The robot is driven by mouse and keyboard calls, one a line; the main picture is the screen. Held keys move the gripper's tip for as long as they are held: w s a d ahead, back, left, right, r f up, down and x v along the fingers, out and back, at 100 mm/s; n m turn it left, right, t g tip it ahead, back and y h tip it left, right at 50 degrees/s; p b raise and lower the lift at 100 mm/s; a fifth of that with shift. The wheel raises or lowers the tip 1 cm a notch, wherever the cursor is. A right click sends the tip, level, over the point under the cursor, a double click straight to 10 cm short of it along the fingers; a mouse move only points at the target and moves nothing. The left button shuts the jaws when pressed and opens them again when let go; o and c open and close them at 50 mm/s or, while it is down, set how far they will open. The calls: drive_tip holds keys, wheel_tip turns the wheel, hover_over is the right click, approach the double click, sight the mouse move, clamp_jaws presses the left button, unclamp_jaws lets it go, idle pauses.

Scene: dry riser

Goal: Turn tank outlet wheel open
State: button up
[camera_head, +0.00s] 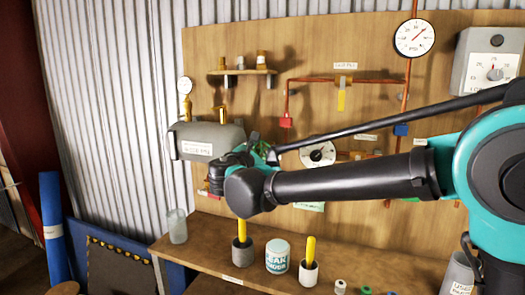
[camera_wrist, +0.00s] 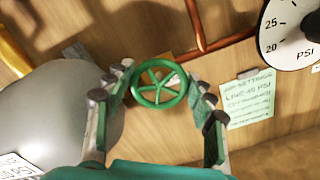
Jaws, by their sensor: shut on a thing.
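The tank outlet wheel (camera_wrist: 158,87), a green spoked handwheel, is in the middle of the wrist view, in front of the wooden board. My gripper (camera_wrist: 163,78) has one finger on the left and one on the right of its rim, shut on it. The grey tank (camera_wrist: 75,105) is left of the wheel in the wrist view. In the head view the tank (camera_head: 212,134) is on the board, and my arm hides most of the wheel area. A bit of green shows behind my wrist there.
Copper pipes (camera_wrist: 194,22) run close above the wheel. A pressure gauge (camera_wrist: 290,30) and a green note (camera_wrist: 248,97) are to its right. Below my arm, a bench holds a blue-labelled can (camera_head: 278,257) and yellow-handled tools in cups (camera_head: 308,272).

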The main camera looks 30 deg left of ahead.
drive_tip(key=shift+n, duration=0.6)
drive_tip(key=o, duration=1.2)
drive_tip(key=shift+c, duration=0.2)
drive_tip(key=s+d, duration=0.1)
drive_tip(key=s, duration=1.1)
drive_tip(key=shift+d, duration=0.1)
